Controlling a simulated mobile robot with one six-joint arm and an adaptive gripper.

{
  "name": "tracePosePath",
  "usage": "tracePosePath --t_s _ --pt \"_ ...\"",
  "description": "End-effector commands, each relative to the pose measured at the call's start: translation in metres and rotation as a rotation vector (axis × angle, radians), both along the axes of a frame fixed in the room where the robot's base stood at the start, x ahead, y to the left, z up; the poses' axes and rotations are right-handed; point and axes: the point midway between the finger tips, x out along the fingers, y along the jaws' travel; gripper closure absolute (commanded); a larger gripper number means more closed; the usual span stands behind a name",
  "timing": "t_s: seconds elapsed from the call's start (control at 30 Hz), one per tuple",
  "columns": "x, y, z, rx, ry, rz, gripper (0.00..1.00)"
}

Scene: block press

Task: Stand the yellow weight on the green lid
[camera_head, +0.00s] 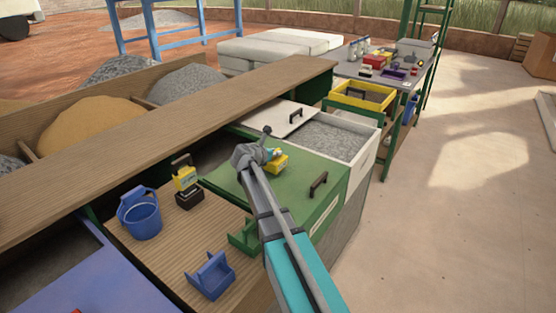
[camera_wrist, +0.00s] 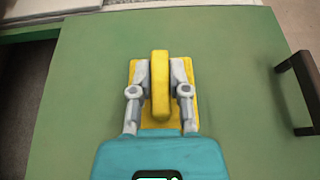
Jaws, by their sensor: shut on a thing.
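The yellow weight (camera_head: 279,163) is a block with a yellow handle bar on top. My gripper (camera_head: 270,155) is shut on that handle, which also shows between the fingers in the wrist view (camera_wrist: 161,98). The green lid (camera_head: 296,205) lies flat beneath, with a dark handle (camera_head: 318,184) on it. In the wrist view the weight is over the green surface (camera_wrist: 235,85), left of the dark handle (camera_wrist: 296,90). The weight looks upright, on the lid or very close above it; I cannot tell if it touches. My gripper hides part of it.
A white lid (camera_head: 283,117) and an open gravel bin (camera_head: 335,137) lie behind the green lid. A blue bucket (camera_head: 139,216), a yellow-and-black item (camera_head: 184,178), a black block (camera_head: 190,197) and a blue holder (camera_head: 211,275) stand at left. A wooden ledge (camera_head: 200,125) runs behind.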

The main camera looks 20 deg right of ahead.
Motion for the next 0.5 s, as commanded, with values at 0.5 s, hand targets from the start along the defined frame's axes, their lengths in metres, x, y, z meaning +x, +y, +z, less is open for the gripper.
tracePosePath --t_s 0.5 --pt "0.0 0.0004 -0.0167 -0.002 -0.001 0.001 1.0"
